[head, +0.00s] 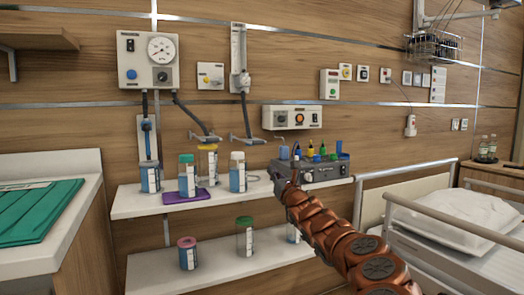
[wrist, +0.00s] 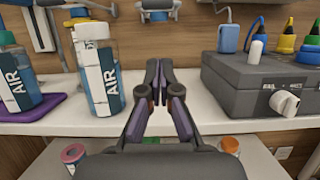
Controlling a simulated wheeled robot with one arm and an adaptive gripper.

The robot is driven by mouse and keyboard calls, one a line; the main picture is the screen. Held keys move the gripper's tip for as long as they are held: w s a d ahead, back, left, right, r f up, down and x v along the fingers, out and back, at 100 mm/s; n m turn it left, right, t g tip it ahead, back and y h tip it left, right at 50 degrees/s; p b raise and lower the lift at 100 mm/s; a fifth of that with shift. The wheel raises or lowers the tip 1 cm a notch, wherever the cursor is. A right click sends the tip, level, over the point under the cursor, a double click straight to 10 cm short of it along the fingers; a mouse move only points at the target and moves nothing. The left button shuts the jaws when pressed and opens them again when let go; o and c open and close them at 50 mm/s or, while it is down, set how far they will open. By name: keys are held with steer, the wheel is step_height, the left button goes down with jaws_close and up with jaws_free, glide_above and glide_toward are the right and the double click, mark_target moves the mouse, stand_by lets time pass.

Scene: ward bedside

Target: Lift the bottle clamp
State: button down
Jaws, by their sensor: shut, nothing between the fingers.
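Two metal bracket-like pieces that may be clamps stick out from the wall above the shelf, a left one (head: 205,137) and a right one (head: 248,139). In the wrist view, a grey-blue clamp-like piece (wrist: 157,9) shows at the top edge, cut off by the frame. I cannot tell for certain which piece is the bottle clamp. My gripper (wrist: 159,70) is shut and empty, fingers pointing toward the wall over the upper shelf. It is apart from the clamp-like piece, which appears beyond its fingertips. In the head view my arm reaches in front of the grey box.
A white-capped AIR bottle (wrist: 98,72) stands left of my gripper, and a grey box with knob (wrist: 262,92) stands right. More bottles, including a green-capped one (head: 187,177), share the upper shelf (head: 130,205). A lower shelf (head: 150,270) holds bottles. Bed rails (head: 400,175) stand right.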

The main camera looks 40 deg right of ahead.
steer(key=shift+p+x, duration=0.8)
steer(key=shift+x, duration=1.05)
steer(key=shift+w+d+r+p, duration=0.1)
steer(key=shift+w+p, duration=0.1)
steer(key=shift+w, duration=0.15)
steer(key=shift+w+d+r+p, duration=0.1)
steer(key=shift+w+r+p, duration=0.05)
steer(key=shift+w, duration=0.2)
steer(key=shift+w+d, duration=0.1)
steer(key=shift+d, duration=0.1)
steer(key=shift+x, duration=0.8)
steer(key=shift+w+d+r, duration=0.1)
steer(key=shift+w+r, duration=0.2)
steer(key=shift+r, duration=0.3)
steer(key=shift+w+d+r, duration=0.1)
steer(key=shift+w+r, duration=0.25)
steer(key=shift+r, duration=0.3)
steer(key=shift+w+d+r, duration=0.1)
steer(key=shift+w+r, duration=0.2)
steer(key=shift+r, duration=0.3)
steer(key=shift+r, duration=0.15)
